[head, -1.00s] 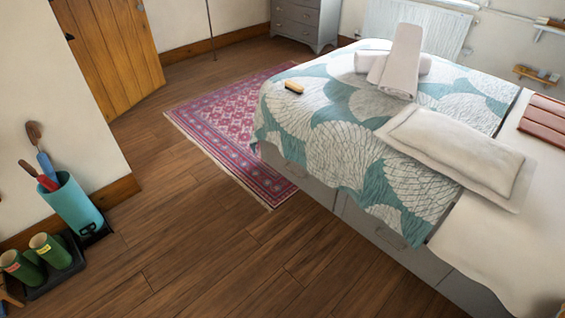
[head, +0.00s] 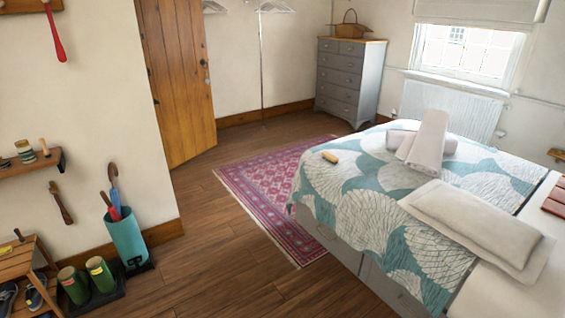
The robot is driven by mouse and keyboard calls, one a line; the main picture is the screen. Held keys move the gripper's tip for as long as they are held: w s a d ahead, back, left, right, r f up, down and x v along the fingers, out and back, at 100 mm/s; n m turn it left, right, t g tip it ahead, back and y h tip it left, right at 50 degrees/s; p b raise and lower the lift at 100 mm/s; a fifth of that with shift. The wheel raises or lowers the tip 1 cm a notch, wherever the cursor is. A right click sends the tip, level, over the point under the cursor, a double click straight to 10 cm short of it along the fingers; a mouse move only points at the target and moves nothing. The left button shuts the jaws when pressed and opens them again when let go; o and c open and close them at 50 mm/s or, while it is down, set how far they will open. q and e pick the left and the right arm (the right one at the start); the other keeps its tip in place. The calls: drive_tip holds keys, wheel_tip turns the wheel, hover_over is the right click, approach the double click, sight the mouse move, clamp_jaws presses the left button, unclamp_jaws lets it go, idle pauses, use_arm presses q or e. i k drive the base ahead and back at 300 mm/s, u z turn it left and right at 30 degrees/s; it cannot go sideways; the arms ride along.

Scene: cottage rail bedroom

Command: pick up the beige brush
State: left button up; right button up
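The beige brush (head: 330,157) is a small tan block lying on the teal and white patterned bedspread (head: 345,190). It sits near the far left corner of the bed, apart from the rolled towels. Neither of my grippers shows in the head view.
Rolled white towels (head: 428,142) and a pillow (head: 475,222) lie on the bed. A pink rug (head: 262,190) covers floor beside it. An umbrella bin (head: 125,238) and green boots (head: 100,273) stand at the left wall. Wooden floor between is clear.

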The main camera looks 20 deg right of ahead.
sight(326, 155)
drive_tip(key=u, duration=0.1)
drive_tip(key=i, duration=1.05)
drive_tip(key=z, duration=0.45)
drive_tip(key=i, duration=1.8)
drive_tip(key=z, duration=1.7)
drive_tip(key=i, duration=0.75)
drive_tip(key=z, duration=0.65)
